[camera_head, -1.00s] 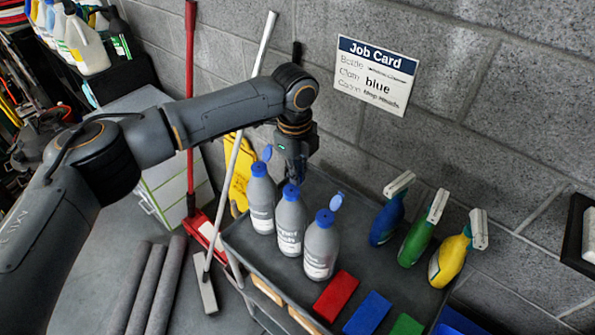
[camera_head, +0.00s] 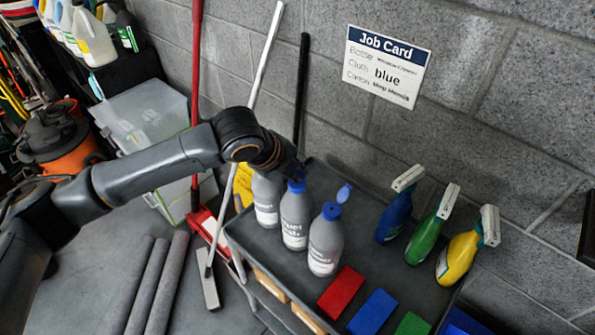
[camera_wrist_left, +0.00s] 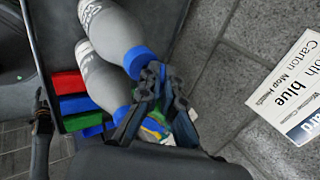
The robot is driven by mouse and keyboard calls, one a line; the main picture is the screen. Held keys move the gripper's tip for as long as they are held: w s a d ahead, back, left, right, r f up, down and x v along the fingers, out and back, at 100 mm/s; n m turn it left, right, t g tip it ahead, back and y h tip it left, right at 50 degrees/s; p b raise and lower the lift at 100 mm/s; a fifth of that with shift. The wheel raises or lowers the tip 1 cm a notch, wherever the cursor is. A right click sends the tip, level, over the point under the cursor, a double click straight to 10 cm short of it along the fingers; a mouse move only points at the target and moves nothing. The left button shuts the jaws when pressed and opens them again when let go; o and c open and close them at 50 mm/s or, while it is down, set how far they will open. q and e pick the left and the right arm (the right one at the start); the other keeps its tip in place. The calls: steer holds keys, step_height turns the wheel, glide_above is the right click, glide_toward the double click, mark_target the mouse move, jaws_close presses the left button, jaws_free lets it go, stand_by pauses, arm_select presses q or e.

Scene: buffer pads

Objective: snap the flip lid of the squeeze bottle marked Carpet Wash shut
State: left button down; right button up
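Three grey squeeze bottles with blue caps stand in a row on the dark cart top (camera_head: 390,285). The left bottle (camera_head: 267,205) has its cap hidden behind my left wrist. The middle bottle (camera_head: 295,222) has its blue cap (camera_head: 296,186) beside my left gripper. The right bottle (camera_head: 326,245) has its flip lid (camera_head: 344,193) raised. The labels are too small to tell surely which is Carpet Wash. My left gripper (camera_wrist_left: 162,88) has its fingers close to a blue cap (camera_wrist_left: 138,62) in the left wrist view; their gap and any contact are unclear.
Blue (camera_head: 395,218), green (camera_head: 426,238) and yellow (camera_head: 461,256) spray bottles stand at the right. Red (camera_head: 341,291), blue (camera_head: 372,312) and green (camera_head: 412,325) pads lie in front. The job card (camera_head: 386,66) hangs on the block wall. Mop handles stand behind my arm.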

stand_by(0.5)
arm_select(q)
steer(key=c, duration=1.5)
jaws_free()
steer(key=shift+s+a, duration=0.1)
steer(key=shift+v, duration=3.95)
